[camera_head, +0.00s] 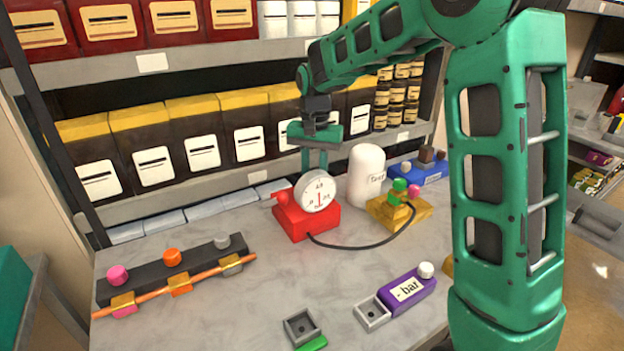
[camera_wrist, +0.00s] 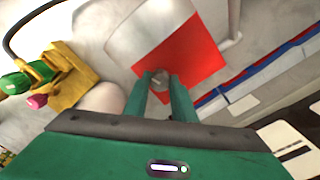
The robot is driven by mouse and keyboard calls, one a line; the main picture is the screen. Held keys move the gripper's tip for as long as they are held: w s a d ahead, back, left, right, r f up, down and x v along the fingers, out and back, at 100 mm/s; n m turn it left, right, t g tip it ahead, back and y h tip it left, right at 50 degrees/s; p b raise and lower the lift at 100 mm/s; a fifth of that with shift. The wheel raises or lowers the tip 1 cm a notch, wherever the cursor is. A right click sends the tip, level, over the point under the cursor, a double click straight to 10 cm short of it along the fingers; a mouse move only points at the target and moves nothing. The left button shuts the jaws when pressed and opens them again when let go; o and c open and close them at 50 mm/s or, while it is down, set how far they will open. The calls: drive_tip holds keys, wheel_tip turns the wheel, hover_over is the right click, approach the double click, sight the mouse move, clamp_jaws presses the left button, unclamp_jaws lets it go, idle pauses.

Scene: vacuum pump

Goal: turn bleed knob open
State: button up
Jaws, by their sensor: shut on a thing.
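A red pump block (camera_head: 304,222) with a round white dial gauge (camera_head: 317,191) on it stands on the bench. The red block also fills the middle of the wrist view (camera_wrist: 189,58). My gripper (camera_wrist: 160,86) points at the block, its two green fingers closed on a small round grey knob (camera_wrist: 158,79), apparently the bleed knob. In the head view my gripper (camera_head: 315,165) comes down behind the gauge. The gauge hides the fingertips and the knob there.
A white trap cylinder (camera_head: 366,175) stands close right of the gauge. A yellow valve (camera_head: 400,211) joins the block by a black hose (camera_head: 352,246). A purple box (camera_head: 408,289) is at front right, a black manifold (camera_head: 197,264) at left. Shelves of boxes rise behind. The bench centre is clear.

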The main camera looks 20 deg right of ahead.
sight(314, 180)
drive_tip(key=n, duration=0.7)
drive_tip(key=shift+w+r, duration=0.1)
drive_tip(key=n, duration=0.3)
drive_tip(key=shift+n, duration=2.1)
drive_tip(key=o, duration=1.1)
drive_tip(key=shift+c, duration=0.2)
wheel_tip(314, 180, up, 11)
